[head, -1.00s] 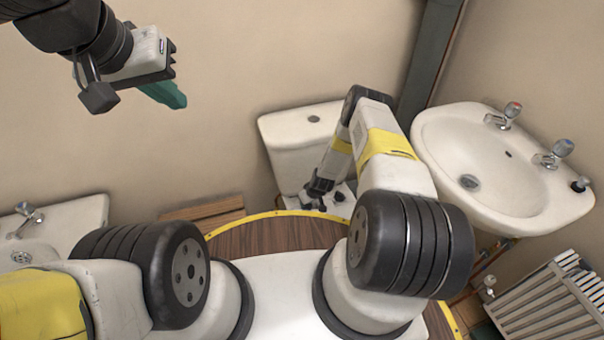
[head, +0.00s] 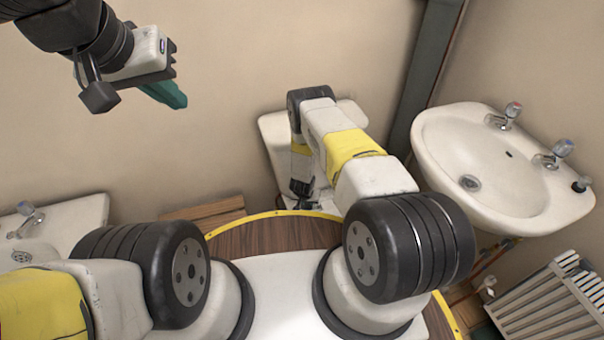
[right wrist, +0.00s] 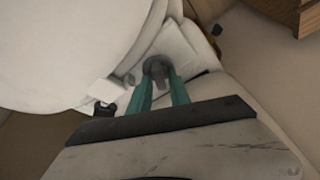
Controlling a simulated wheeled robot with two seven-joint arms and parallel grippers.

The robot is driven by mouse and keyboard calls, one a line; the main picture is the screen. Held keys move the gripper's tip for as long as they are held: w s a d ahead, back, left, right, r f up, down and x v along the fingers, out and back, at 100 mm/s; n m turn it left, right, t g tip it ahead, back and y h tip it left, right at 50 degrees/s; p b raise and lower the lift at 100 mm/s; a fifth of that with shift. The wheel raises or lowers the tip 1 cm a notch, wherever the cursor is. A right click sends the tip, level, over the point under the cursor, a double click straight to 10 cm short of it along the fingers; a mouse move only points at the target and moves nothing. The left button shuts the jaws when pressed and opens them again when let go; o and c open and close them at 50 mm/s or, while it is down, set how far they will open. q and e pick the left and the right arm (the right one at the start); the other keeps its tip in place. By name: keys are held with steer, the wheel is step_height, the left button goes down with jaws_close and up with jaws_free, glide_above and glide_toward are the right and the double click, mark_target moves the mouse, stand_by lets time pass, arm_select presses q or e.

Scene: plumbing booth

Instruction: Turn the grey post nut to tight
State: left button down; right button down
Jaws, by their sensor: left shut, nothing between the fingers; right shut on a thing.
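The grey post nut (right wrist: 157,68) is in the right wrist view, on a white surface beside a large rounded white body. My right gripper (right wrist: 164,88) has its teal fingers on either side of the nut and is shut on it. In the head view the right arm reaches down in front of the white cistern, and its fingertips and the nut cannot be made out. My left gripper (head: 166,94) is raised at the upper left of the head view, its teal fingers shut and empty.
A white cistern (head: 275,128) stands behind the right arm. A washbasin (head: 490,155) with taps is on the right, a slatted radiator (head: 550,300) below it. Another basin (head: 60,225) is at the left. A dark small fitting (right wrist: 104,109) sits left of my right fingers.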

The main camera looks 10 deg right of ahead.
stand_by(0.4)
steer(key=c, duration=1.2)
jaws_free()
steer(key=shift+o, duration=0.2)
steer(key=shift+r, duration=0.1)
steer(key=v, duration=0.7)
steer(key=shift+r, duration=0.25)
steer(key=shift+s+a, duration=0.1)
steer(key=shift+s, duration=0.1)
